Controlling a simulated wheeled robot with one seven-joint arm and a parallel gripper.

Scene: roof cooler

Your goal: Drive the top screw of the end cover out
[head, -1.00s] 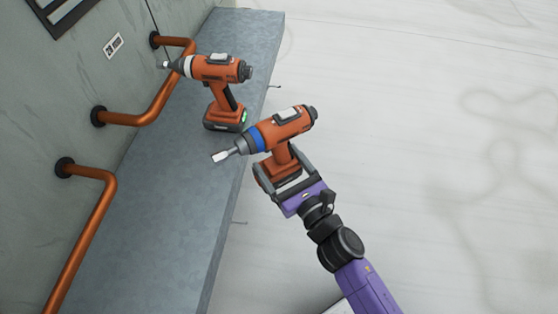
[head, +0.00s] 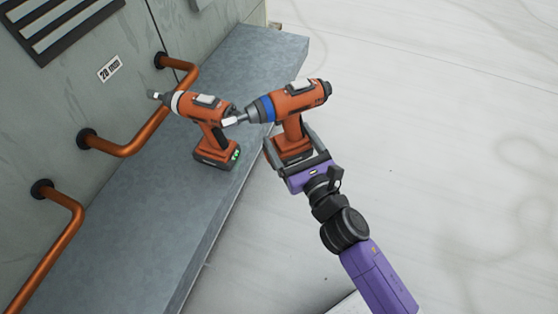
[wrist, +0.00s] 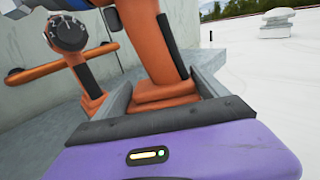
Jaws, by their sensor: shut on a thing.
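My gripper (head: 300,158) is shut on an orange drill with a blue collar (head: 297,99), holding it by the lower grip and base. Its bit points left, and in the head view its tip overlaps the other drill; I cannot tell whether they touch. The held drill's handle (wrist: 160,50) fills the middle of the wrist view. A second orange drill with a white collar (head: 206,112) stands upright on the grey ledge (head: 150,210), its bit towards the wall. It shows behind at the left in the wrist view (wrist: 82,60). No end cover or screw is in view.
Copper pipes (head: 150,128) and (head: 62,250) bend out from the grey wall beside the ledge. A louvred vent (head: 62,25) and a "20 mm" label (head: 110,68) are on the wall. The pale roof to the right is clear. A white roof vent (wrist: 277,22) stands far off.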

